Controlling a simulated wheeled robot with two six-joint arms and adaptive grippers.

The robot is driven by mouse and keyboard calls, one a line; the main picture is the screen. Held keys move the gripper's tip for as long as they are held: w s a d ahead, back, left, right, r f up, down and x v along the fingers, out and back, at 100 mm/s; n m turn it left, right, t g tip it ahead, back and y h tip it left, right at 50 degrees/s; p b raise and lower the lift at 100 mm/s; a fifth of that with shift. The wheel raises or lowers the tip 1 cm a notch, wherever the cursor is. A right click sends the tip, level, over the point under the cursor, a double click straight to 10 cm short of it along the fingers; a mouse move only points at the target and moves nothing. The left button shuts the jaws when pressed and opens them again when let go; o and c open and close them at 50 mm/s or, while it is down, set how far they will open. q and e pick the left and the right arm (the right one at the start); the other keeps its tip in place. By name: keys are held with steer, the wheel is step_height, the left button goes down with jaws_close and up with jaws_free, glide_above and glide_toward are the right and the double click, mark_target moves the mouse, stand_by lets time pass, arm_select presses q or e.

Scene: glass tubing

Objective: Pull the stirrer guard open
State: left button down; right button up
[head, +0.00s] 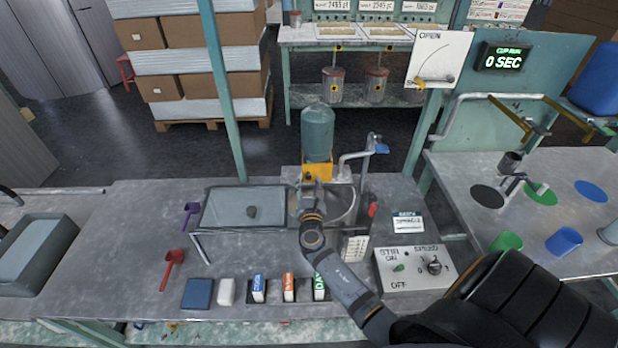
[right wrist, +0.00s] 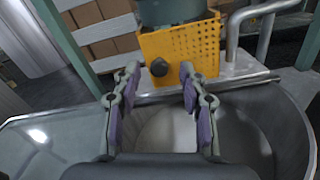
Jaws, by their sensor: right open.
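The stirrer guard, a yellow perforated plate (right wrist: 200,45) with a dark round knob (right wrist: 159,67), is upright below the green stirrer motor (head: 317,133). In the head view the guard (head: 318,163) stands at the back of a round metal vessel (head: 344,203), partly hidden by my arm. My right gripper (head: 311,183) reaches over the vessel toward the guard. In the right wrist view its two purple-padded fingers are apart, with the knob between the fingertips in the picture. I cannot tell whether they touch it. My left gripper is not in view.
A glass-topped tray (head: 222,208) lies left of the vessel. A bent metal pipe (head: 356,155) and a red-handled part (head: 373,207) stand right of it. A stir switch box (head: 414,268) sits front right. Small labelled boxes (head: 289,287) line the front. The left bench is mostly clear.

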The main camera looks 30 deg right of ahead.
steer(key=shift+w+d+r, duration=0.1)
steer(key=shift+w+d, duration=0.1)
steer(key=shift+w, duration=0.2)
steer(key=shift+w+d, duration=0.1)
steer(key=shift+w, duration=0.05)
steer(key=shift+w+d, duration=0.1)
steer(key=shift+w, duration=0.05)
steer(key=shift+c, duration=0.9)
steer(key=c, duration=0.7)
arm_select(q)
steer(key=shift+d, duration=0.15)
arm_select(e)
jaws_close()
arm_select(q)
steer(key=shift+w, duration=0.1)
